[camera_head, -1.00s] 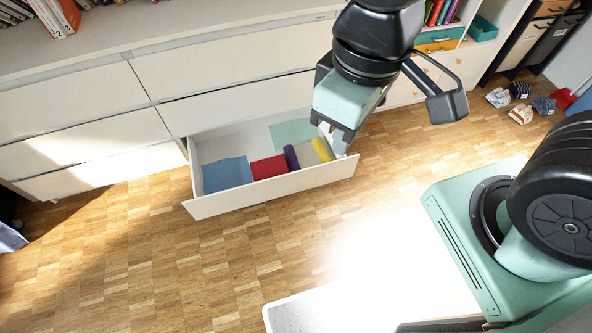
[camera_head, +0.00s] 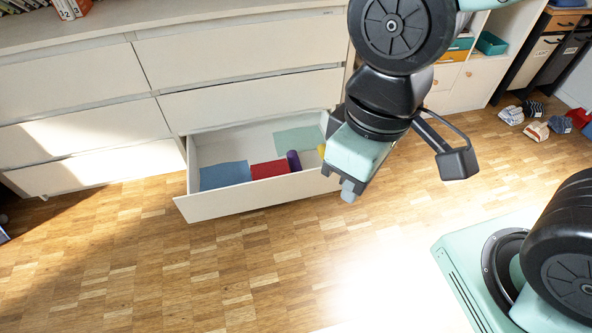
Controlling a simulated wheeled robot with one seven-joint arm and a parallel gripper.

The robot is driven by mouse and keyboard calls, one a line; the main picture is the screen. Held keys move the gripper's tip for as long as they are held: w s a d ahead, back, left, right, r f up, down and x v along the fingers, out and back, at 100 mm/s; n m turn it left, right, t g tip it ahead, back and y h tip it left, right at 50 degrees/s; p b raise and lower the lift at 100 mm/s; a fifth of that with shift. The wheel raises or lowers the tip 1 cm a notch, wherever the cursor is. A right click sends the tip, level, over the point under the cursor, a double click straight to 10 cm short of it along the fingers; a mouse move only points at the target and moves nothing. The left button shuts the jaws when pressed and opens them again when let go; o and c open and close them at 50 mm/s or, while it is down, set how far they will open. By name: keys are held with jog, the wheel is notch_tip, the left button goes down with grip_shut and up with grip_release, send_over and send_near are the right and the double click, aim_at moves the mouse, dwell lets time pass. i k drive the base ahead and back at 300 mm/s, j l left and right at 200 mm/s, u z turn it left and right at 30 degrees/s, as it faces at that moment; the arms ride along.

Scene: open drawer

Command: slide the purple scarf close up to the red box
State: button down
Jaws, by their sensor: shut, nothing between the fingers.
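The purple scarf (camera_head: 294,161) is a rolled, upright-looking bundle in the open drawer (camera_head: 250,202). The red box (camera_head: 270,169) lies directly to its left, and the two look close together or touching; a small gap cannot be ruled out. My gripper (camera_head: 348,194) is shut and empty, at the right end of the drawer front. It is to the right of the scarf and apart from it. My gripper and wrist hide the drawer's right end.
A blue cloth (camera_head: 225,175) lies left of the red box. A pale green sheet (camera_head: 298,140) lies at the back. Part of a yellow roll (camera_head: 321,151) shows beside my wrist. The wooden floor (camera_head: 200,265) before the drawer is clear.

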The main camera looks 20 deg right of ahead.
aim_at(294, 160)
jog(key=i+j+u, duration=0.1)
jog(key=i+u, duration=0.35)
jog(key=i, duration=1.05)
